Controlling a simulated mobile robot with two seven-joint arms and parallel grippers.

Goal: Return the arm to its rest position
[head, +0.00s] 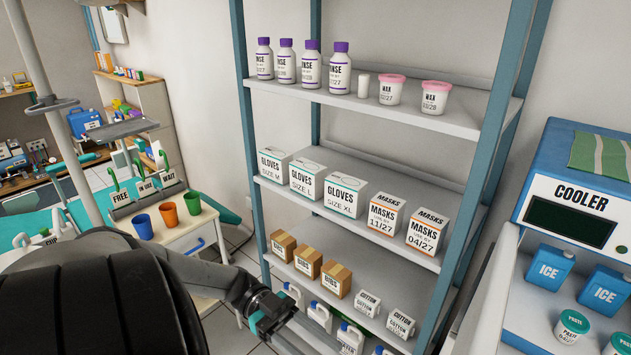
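One arm of mine comes in from the lower left, and its end, with the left gripper (282,322), shows at the bottom, left of the middle. It is in front of the lower part of a blue-framed shelf unit (470,215), overlapping the view of the white jugs there. Its fingers are small and dark, so I cannot tell whether they are open or shut, and I see nothing clearly held. My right gripper is out of view.
The shelves carry bottles (311,67), glove boxes (344,193), mask boxes (385,213), brown boxes (336,278) and white jugs (350,338). A cooler (572,205) stands right. A white cabinet (188,238) with coloured cups (169,214) stands left, partly behind my arm.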

